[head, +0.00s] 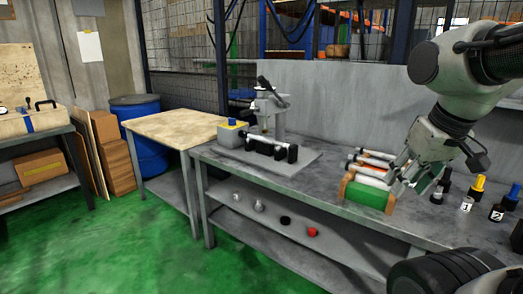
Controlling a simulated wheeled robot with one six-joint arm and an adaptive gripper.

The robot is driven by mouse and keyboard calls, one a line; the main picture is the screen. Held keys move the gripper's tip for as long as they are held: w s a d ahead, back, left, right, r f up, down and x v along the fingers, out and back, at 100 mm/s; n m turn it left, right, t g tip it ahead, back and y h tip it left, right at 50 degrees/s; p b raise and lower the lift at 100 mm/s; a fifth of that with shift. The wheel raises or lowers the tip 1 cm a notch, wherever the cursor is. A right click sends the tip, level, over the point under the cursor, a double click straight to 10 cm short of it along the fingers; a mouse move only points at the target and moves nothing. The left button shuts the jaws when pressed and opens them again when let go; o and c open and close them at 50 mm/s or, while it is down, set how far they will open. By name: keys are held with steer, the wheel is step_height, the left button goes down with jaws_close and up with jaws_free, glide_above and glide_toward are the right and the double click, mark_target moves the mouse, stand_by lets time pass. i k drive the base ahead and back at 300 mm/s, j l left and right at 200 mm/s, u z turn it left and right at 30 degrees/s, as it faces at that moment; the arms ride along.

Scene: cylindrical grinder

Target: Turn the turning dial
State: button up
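The turning dial cannot be clearly picked out in the head view. Several small round knob-like things sit below the metal bench top: two silver ones (236,196) at left, a black one (285,220) and a red one (312,231) to the right. A grey bench machine (268,108) with a dark lever at its top stands on a grey base plate at the bench's left end. My gripper (408,176) is at the right, pointing down over or beside a green and wooden block (370,196). Its fingertips are small and overlap the things there, so their opening is unclear.
Silver cylinders (372,163) lie behind the green block. Black bottles with coloured tops (474,190) stand at the right. The bench (325,200) is clear between machine and block.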

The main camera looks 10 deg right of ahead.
mark_target(231, 122)
steer(key=i+j+z, duration=0.1)
steer(key=j, duration=0.2)
steer(key=i+j+z, duration=0.1)
steer(key=j, duration=0.25)
steer(key=i+j, duration=0.25)
steer(key=i+j+z, duration=0.15)
steer(key=j, duration=0.3)
steer(key=i+j+z, duration=0.1)
steer(key=j, duration=0.25)
steer(key=i+j+z, duration=0.1)
steer(key=j, duration=0.25)
steer(key=i+j+u, duration=0.2)
steer(key=i, duration=0.8)
steer(key=l, duration=0.1)
